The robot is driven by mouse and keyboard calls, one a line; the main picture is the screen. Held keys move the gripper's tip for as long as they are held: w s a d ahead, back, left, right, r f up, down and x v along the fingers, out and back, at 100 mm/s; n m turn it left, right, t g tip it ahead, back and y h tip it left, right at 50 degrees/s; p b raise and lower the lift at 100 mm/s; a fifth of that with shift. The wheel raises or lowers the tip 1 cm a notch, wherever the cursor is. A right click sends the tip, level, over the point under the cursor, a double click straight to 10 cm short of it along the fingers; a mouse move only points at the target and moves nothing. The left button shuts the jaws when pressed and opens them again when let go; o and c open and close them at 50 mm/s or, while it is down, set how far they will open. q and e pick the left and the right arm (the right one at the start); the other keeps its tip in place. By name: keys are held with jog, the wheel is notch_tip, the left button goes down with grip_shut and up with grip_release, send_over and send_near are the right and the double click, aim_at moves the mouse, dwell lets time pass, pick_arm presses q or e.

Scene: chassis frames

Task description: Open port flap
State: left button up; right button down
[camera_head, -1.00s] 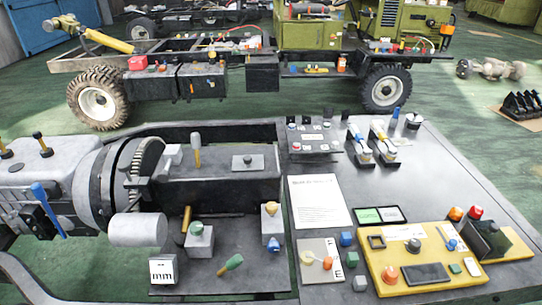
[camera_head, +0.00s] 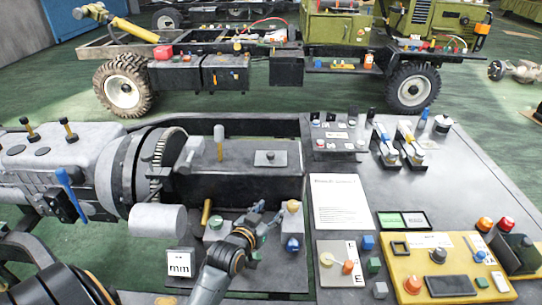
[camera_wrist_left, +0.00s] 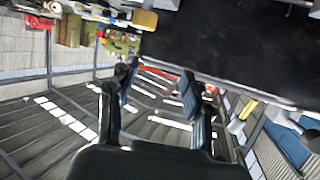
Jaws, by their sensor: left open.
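My left gripper (camera_head: 267,214) has its fingers apart over the lower shelf, close to a grey block with a yellow top and blue knob (camera_head: 292,228). I cannot tell whether it touches the block. In the left wrist view, its two dark fingers (camera_wrist_left: 157,105) stand wide apart with nothing between them. I cannot tell for sure which part is the port flap. A flat grey plate with a small knob (camera_head: 270,158) lies on the dark box. A dark hinged-looking box (camera_head: 520,254) stands at the right end of the yellow panel. My right gripper is not seen.
A yellow control panel (camera_head: 420,287), a white paper sheet (camera_head: 341,201) and switches lie on the grey bench. A grey cylinder (camera_head: 158,219) and an mm block (camera_head: 179,263) are left of my arm. A dark panel (camera_wrist_left: 235,45) fills the upper right wrist view.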

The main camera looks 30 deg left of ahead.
aim_at(270, 158)
pick_arm(q)
jog(key=w+a+r+n+t+y, duration=0.25)
jog(key=w+a+r, duration=0.2)
jog(key=a, duration=0.25)
jog(key=shift+y, duration=0.35)
jog(key=x, duration=0.8)
jog(key=p+x, duration=0.1)
jog(key=x, duration=0.3)
jog(key=shift+w+d+r, duration=0.15)
jog(key=shift+w+r, duration=0.2)
jog(key=shift+r, duration=0.05)
grip_shut()
